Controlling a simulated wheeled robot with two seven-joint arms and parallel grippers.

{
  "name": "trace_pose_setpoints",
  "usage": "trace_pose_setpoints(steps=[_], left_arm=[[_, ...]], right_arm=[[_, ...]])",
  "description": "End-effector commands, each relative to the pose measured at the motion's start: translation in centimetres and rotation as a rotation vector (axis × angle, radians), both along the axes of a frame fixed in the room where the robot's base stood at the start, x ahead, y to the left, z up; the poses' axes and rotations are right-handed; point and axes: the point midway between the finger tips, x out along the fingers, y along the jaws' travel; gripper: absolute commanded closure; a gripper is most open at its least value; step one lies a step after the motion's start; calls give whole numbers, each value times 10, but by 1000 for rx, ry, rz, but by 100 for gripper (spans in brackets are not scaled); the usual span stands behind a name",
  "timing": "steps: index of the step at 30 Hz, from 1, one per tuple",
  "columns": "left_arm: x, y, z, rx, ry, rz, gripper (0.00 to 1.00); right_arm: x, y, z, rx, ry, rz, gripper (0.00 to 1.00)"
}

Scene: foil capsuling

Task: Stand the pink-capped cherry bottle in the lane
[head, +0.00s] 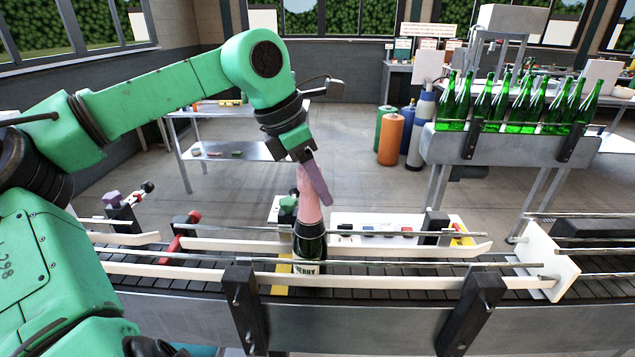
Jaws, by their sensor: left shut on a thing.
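The cherry bottle (309,240) is dark with a pink cap (308,195) and a pale label reading "ERRY". It stands about upright between the white guide rails of the lane (400,276). Its base is hidden behind the front rail, so I cannot tell whether it touches the belt. My left gripper (312,180) comes down from above and is shut on the pink-capped neck. My right gripper does not show.
A white upright plate (548,262) stands across the lane at the right. Black rail brackets (245,305) stand along the front edge. A control panel (385,228) lies behind the lane. Several green bottles (520,105) stand on another conveyor at the back right.

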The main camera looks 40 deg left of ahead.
Motion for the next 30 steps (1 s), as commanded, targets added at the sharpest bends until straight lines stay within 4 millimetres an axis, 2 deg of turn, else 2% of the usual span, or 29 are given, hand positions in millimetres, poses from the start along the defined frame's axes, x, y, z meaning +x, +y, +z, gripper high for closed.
trace_pose_setpoints(steps=[5,6,8,9,17,20,23,30], left_arm=[[0,0,-2,-1,-4,0,100],[0,0,-3,-1,-4,0,50],[0,0,-2,-1,-4,0,27],[0,0,-2,-1,-4,0,19],[0,0,-5,1,3,0,19],[-2,1,0,1,1,1,19],[-6,5,15,3,-1,3,19],[-30,18,82,1,-5,4,19]], right_arm=[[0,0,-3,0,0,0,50],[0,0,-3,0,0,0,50],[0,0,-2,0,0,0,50],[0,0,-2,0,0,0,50],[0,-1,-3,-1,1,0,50],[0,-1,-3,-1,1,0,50],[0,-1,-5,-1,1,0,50],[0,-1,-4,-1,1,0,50]])
